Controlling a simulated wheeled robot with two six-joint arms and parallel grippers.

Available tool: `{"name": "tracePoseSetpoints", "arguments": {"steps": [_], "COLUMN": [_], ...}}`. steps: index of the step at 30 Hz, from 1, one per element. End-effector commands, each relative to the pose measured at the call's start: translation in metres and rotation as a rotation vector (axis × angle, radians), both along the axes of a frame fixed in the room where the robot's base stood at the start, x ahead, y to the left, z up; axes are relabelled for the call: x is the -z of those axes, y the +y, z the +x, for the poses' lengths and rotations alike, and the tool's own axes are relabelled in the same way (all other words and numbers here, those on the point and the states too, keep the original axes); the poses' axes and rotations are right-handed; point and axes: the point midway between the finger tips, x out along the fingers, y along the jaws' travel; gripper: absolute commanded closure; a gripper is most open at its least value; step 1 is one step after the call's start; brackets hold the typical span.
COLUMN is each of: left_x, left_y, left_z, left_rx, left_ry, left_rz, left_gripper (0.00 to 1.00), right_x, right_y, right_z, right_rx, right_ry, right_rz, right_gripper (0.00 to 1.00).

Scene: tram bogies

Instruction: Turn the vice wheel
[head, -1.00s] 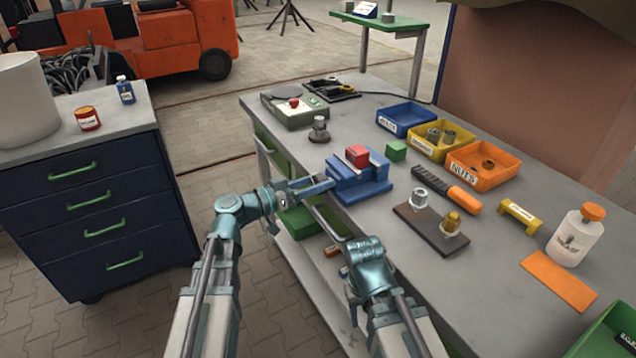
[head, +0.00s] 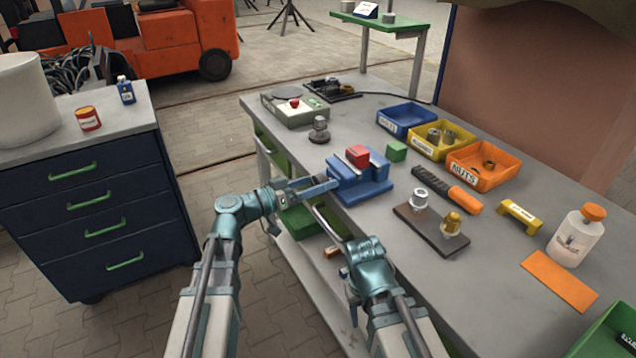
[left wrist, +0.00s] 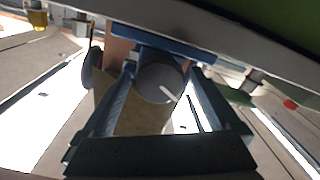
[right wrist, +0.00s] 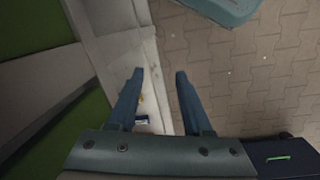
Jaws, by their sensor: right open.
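The blue vice (head: 362,184) stands at the bench's near edge with a red block (head: 358,155) in its jaws. Its round grey wheel (left wrist: 158,84) with a white mark shows in the left wrist view, on the vice's near side. My left gripper (head: 332,184) reaches to the vice from the left; its fingers (left wrist: 162,72) lie on both sides of the wheel and appear closed on it. In the head view the wheel is hidden. My right gripper (right wrist: 160,73) is open and empty, pointing down beside the bench's near edge.
On the bench (head: 330,100) are a green block (head: 396,151), a dark plate (head: 430,232) with two fittings, an orange-handled tool (head: 447,190) and blue, yellow and orange bins (head: 482,180). A dark blue drawer cabinet (head: 95,200) stands at left, with open floor between.

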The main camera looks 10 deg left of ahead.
Motion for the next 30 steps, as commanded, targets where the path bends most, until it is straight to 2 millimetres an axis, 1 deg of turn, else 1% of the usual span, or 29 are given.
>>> {"name": "tracePoseSetpoints", "arguments": {"steps": [5,8,11,21,27,30], "left_x": [0.0,0.0,0.0,0.0,0.0,0.0], "left_y": [0.0,0.005,0.017,0.076,0.1,0.107], "left_z": [0.0,-0.004,-0.013,-0.055,-0.073,-0.078], "left_rx": [0.0,-0.001,-0.004,-0.005,-0.003,-0.002], "left_ry": [0.0,0.0,0.0,0.0,0.0,0.0], "left_rz": [0.0,0.0,0.0,0.0,0.0,0.0], "left_gripper": [0.04,0.04,0.04,0.04,0.04,0.04], "right_x": [0.0,0.0,0.0,0.0,0.0,0.0], "right_y": [0.0,0.0,0.0,0.0,0.0,0.0], "right_z": [0.0,0.0,0.0,0.0,0.0,0.0], "right_rx": [0.0,0.0,0.0,0.0,0.0,0.0], "right_ry": [0.0,0.0,0.0,0.0,0.0,0.0], "right_rz": [0.0,0.0,0.0,0.0,0.0,0.0], "right_gripper": [0.5,0.5,0.5,0.5,0.5,0.5]}}
